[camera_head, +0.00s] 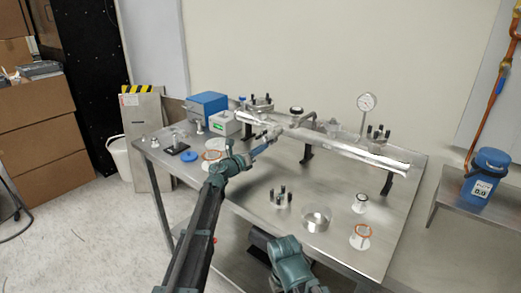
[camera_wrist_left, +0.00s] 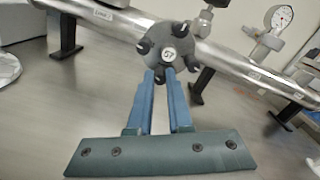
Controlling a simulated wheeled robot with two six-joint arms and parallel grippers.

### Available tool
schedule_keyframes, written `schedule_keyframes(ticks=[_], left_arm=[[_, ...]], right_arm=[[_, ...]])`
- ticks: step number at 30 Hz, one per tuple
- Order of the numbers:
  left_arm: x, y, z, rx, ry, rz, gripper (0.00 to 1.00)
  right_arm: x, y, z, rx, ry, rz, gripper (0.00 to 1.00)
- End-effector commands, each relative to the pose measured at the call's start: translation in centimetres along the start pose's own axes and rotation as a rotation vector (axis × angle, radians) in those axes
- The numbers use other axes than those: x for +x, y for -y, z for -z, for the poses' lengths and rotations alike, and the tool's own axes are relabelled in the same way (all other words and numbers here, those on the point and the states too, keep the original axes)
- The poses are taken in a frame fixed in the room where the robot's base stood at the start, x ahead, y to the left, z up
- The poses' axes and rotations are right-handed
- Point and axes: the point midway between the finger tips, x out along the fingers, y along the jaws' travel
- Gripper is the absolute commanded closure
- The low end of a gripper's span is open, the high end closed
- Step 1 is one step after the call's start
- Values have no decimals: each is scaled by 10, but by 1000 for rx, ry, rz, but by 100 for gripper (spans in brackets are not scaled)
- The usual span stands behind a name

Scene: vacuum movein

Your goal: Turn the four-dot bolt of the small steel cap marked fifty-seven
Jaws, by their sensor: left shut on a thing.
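The small steel cap (camera_wrist_left: 168,53) marked 57 sits on the steel pipe, with several dark bolts around its rim. In the head view the cap (camera_head: 272,132) is small, at the pipe's near side. My left gripper (camera_wrist_left: 165,78) has its two blue fingers close together at the cap's lower edge, shut on a bolt (camera_wrist_left: 159,73) there, which the fingertips partly hide. In the head view this gripper (camera_head: 262,149) reaches up to the cap from the left. The dots on the bolts are too small to read. My right arm shows at the bottom, its fingers out of view.
The steel table (camera_head: 330,185) carries the long pipe (camera_head: 345,151) on dark stands. A gauge (camera_head: 366,102) stands behind it. A steel ring (camera_head: 316,219), a bolted cap (camera_head: 280,199) and small parts lie in front. A blue box (camera_head: 207,106) is at the back left.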

Motion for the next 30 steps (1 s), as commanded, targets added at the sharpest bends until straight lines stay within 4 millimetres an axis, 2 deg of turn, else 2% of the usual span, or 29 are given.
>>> schedule_keyframes(ticks=[3, 4, 8, 9, 17, 20, 23, 30], left_arm=[[0, 0, 0, 1, 0, -1, 100], [0, 0, 0, 1, 0, -1, 77], [0, 0, 0, 2, 0, -1, 54], [0, 0, 0, 2, 0, -1, 52], [-1, 0, 0, 2, 0, 0, 52], [-8, 0, 0, 2, 0, -1, 52], [-23, 1, 0, 2, 1, -2, 52], [-76, 2, 1, 2, 1, -3, 52]], right_arm=[[0, 0, 0, 0, 0, 0, 50], [0, 0, 0, 0, 0, 0, 50], [0, 0, 0, 0, 0, 0, 50], [0, 0, 0, 0, 0, 0, 50], [0, 0, 0, 0, 0, 0, 50], [0, 0, 0, 0, 0, 0, 50], [0, 0, 0, 0, 0, 0, 50], [0, 0, 0, 0, 0, 0, 50]])
